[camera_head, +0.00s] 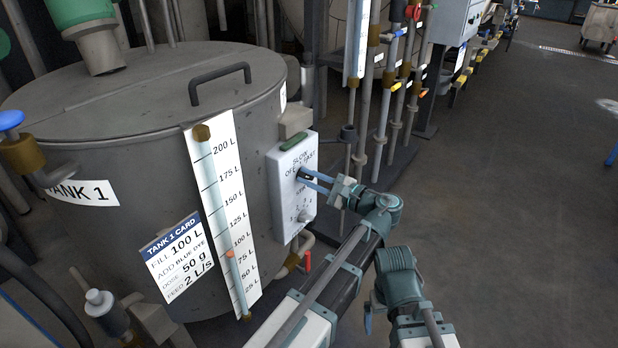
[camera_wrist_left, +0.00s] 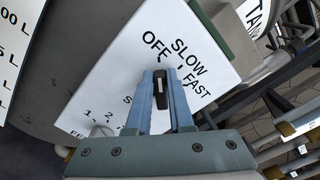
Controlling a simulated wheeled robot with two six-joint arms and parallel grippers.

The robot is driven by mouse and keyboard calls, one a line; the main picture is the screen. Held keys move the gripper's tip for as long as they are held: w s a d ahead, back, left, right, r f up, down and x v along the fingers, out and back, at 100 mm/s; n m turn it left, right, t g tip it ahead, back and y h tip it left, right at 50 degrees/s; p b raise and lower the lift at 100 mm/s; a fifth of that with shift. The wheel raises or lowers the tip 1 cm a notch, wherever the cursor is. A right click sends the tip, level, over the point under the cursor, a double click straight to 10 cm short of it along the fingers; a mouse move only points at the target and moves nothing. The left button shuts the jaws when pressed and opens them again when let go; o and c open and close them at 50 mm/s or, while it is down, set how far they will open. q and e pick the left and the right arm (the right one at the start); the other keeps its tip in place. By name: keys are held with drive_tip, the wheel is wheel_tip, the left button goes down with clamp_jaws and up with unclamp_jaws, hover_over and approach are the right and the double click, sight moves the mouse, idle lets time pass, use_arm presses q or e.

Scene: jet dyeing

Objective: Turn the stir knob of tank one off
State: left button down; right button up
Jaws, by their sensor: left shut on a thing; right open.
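The white control panel (camera_head: 288,160) is on the side of tank one (camera_head: 95,150). My left gripper (camera_head: 303,175) is at the panel's upper knob, below the words SLOW, OFF and FAST. In the left wrist view my left gripper (camera_wrist_left: 161,88) has its two blue fingers shut on the small black stir knob (camera_wrist_left: 161,98), one on each side. The knob's long side runs up the picture, roughly toward the OFF label (camera_wrist_left: 157,47); its exact pointer mark is hard to make out. My right gripper (camera_head: 369,318) is low and away from the panel, open, mostly hidden by its own arm.
A lower knob (camera_head: 306,214) with numbers around it sits on the same panel. Left of it are a level scale (camera_head: 222,200) and the tank card (camera_head: 176,257). Pipes with coloured valves (camera_head: 400,80) stand right behind the panel. The floor (camera_head: 510,200) at right is clear.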

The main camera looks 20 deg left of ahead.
idle(0.4)
use_arm(q)
drive_tip(key=c, duration=0.8)
unclamp_jaws()
